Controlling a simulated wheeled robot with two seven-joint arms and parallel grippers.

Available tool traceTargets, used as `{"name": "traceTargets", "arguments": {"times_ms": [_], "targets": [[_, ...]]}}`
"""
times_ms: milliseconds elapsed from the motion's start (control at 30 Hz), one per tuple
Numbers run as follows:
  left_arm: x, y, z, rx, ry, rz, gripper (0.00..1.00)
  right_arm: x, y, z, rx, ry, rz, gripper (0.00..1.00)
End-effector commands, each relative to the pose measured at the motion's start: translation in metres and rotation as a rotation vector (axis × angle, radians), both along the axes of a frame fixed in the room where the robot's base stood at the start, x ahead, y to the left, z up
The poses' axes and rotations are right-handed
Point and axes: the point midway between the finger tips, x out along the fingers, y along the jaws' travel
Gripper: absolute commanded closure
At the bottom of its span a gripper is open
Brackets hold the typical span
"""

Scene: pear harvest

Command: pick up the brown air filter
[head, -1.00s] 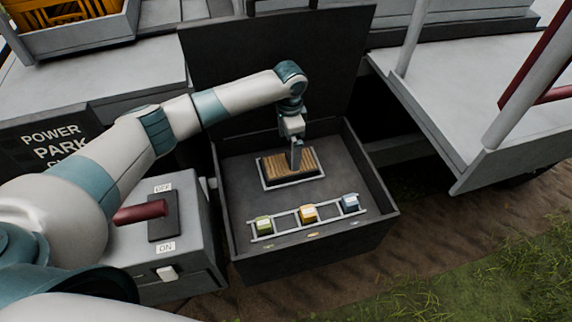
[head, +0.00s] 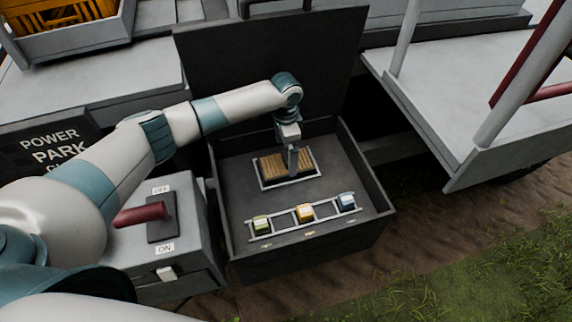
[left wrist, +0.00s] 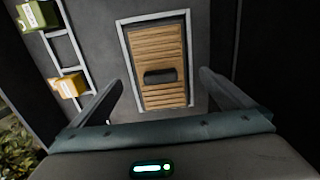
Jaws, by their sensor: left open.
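The brown air filter (head: 271,166) lies flat in a light grey frame on the floor of the open dark box. In the left wrist view the ribbed brown filter (left wrist: 157,50) shows a dark handle (left wrist: 160,76) across its middle. My left gripper (head: 292,172) points down over the filter's right part in the head view and hides some of it. In the left wrist view its two fingers (left wrist: 157,92) are apart, one on each side of the filter's near end, with nothing between them that I can see gripped. My right gripper is not in view.
A rack (head: 282,227) holds a green block (head: 261,224), a yellow block (head: 304,212) and a blue block (head: 346,201) at the box's front. The box (head: 385,217) has walls and a raised lid (head: 265,65). A switch unit with a red lever (head: 140,214) stands left.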

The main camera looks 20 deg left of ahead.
Motion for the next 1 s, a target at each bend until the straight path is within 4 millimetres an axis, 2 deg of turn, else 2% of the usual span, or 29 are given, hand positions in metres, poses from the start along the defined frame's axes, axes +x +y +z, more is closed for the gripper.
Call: {"name": "traceTargets", "arguments": {"times_ms": [233,467,967,1000], "targets": [[0.001,-0.001,-0.021,0.001,0.002,0.001,0.00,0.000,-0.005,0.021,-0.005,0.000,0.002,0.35],[0.001,0.000,-0.045,0.001,0.003,0.001,0.00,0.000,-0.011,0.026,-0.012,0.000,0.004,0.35],[0.001,0.000,-0.047,0.001,0.001,0.001,0.00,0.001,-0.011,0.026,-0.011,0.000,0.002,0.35],[0.001,0.000,-0.047,0.001,0.001,0.001,0.07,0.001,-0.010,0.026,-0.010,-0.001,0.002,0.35]]}}
